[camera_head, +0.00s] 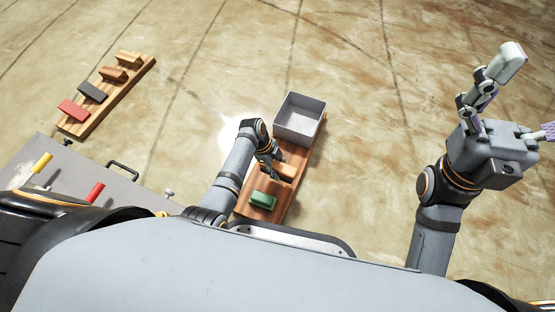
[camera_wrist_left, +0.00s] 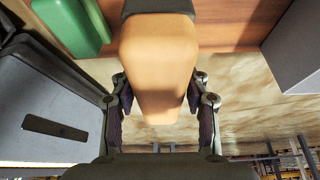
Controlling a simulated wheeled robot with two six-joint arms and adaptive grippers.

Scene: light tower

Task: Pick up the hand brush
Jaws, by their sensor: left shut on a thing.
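The hand brush, a tan, rounded block with a dark part at one end, shows in the left wrist view (camera_wrist_left: 160,60) between my two fingers. In the head view the tan brush (camera_head: 286,171) is at the wooden board (camera_head: 276,211), partly hidden by my left gripper (camera_head: 271,157). My left gripper is shut on it, one finger on each side. I cannot tell whether the brush is clear of the board. My right gripper (camera_head: 525,95) is at the right of the head view, raised with its fingers spread and empty.
A green block (camera_head: 262,200) lies on the near part of the board, and a grey open bin (camera_head: 299,120) stands at its far end. Another board (camera_head: 88,122) with several blocks is at upper left. A grey surface with coloured handles (camera_head: 130,192) is at lower left. The floor at right is clear.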

